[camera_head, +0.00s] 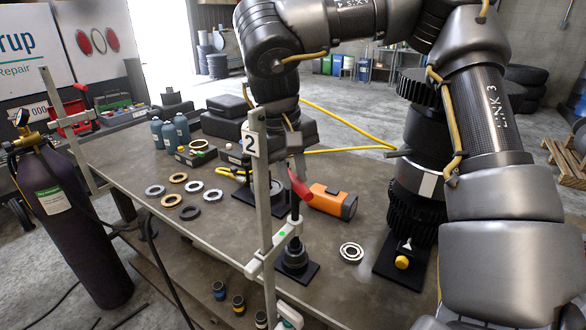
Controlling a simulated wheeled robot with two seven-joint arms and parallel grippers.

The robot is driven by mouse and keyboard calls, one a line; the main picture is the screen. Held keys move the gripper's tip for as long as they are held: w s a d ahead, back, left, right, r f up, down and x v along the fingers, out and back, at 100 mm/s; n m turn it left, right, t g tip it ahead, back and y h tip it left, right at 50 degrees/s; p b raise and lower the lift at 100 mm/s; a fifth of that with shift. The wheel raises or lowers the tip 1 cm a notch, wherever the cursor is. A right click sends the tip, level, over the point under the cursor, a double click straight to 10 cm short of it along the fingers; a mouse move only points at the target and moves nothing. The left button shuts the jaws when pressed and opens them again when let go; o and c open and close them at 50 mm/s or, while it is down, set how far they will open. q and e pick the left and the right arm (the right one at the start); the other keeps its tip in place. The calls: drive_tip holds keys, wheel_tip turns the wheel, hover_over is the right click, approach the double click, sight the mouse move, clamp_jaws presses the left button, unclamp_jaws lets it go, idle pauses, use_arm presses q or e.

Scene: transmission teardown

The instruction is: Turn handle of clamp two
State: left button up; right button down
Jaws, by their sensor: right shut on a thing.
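Clamp two (261,195) is a tall grey bar clamp with a "2" label, upright at the near edge of the workbench. Its red handle (300,186) stands tilted at the clamp's right side, above the lower jaw with its green dot. My right gripper (295,165) points down over the bench just right of the clamp bar and is shut on the upper part of the red handle. The fingers partly hide the handle's top end. My left gripper is out of view.
An orange-and-black tool (331,202) lies close right of the handle. A bearing ring (351,252) and a dark gear assembly (405,215) stand further right. Several rings (182,177) and blue bottles (169,134) are at left. Another clamp (68,130) stands at the far left.

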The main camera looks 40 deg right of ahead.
idle(0.5)
drive_tip(key=c, duration=1.3)
unclamp_jaws()
drive_tip(key=shift+d, duration=0.1)
drive_tip(key=r+p, duration=0.3)
drive_tip(key=p, duration=0.1)
drive_tip(key=a+r+p, duration=0.1)
drive_tip(key=r+p, duration=0.3)
drive_tip(key=p, duration=0.1)
drive_tip(key=a+r+p, duration=0.1)
drive_tip(key=r+p, duration=0.2)
drive_tip(key=p, duration=0.1)
drive_tip(key=shift+w+r+p, duration=0.2)
drive_tip(key=shift+r+p, duration=0.1)
drive_tip(key=shift+p, duration=0.1)
drive_tip(key=f+b, duration=0.3)
drive_tip(key=b, duration=0.1)
drive_tip(key=d+f+b, duration=0.1)
drive_tip(key=f+b, duration=0.3)
drive_tip(key=b, duration=0.1)
drive_tip(key=d+f+b, duration=0.1)
drive_tip(key=f+b, duration=0.2)
drive_tip(key=b, duration=0.1)
drive_tip(key=shift+s+f+b, duration=0.2)
drive_tip(key=shift+f+b, duration=0.1)
drive_tip(key=shift+b, duration=0.05)
